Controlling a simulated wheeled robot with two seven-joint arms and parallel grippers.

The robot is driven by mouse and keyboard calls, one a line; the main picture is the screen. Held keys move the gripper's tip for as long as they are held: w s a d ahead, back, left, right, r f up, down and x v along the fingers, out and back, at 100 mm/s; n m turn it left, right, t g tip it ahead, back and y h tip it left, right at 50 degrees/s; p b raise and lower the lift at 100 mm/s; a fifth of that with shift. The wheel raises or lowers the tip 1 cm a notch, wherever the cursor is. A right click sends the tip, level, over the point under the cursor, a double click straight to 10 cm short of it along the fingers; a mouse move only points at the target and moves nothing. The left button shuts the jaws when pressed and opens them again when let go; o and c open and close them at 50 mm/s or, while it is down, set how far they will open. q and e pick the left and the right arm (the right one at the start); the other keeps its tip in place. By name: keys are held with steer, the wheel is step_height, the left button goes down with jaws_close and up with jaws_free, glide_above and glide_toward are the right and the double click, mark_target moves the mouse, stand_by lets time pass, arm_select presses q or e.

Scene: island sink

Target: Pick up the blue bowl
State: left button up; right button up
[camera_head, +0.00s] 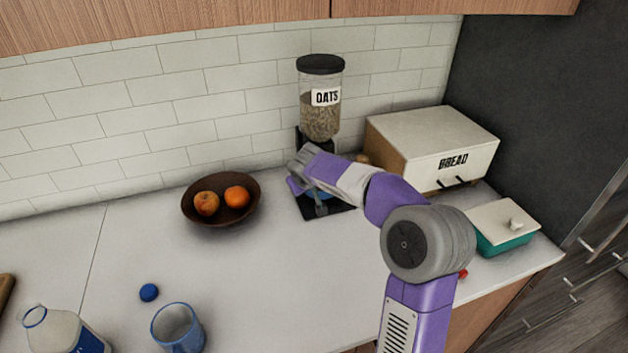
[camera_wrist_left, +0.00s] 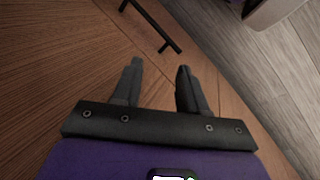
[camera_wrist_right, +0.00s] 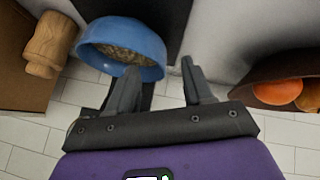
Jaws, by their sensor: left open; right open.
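The blue bowl (camera_wrist_right: 150,42) holds oats and shows in the right wrist view at upper left. In the head view it is mostly hidden behind my right gripper (camera_head: 294,178), with a bit of blue showing under it on the dark base of the oats dispenser (camera_head: 320,100). My right gripper (camera_wrist_right: 158,70) is open and empty. In its wrist view one finger overlaps the bowl and the other is just outside the rim; I cannot tell whether they touch it. My left gripper (camera_wrist_left: 159,68) is open and empty, near wooden cabinet fronts, out of the head view.
A brown fruit bowl (camera_head: 222,217) stands left of the dispenser; it shows in the right wrist view (camera_wrist_right: 268,92). A bread box (camera_head: 432,140) and a teal butter dish (camera_head: 508,238) are to the right. A blue cup (camera_head: 178,328) and milk bottle (camera_head: 62,330) stand at front left.

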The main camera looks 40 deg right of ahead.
steer(key=shift+w+d+f, duration=0.15)
steer(key=shift+d+f, duration=0.1)
steer(key=shift+f, duration=0.3)
steer(key=b+x, duration=0.1)
steer(key=x, duration=0.3)
steer(key=shift+w+d+f, duration=0.15)
steer(key=shift+w+f, duration=0.15)
jaws_close()
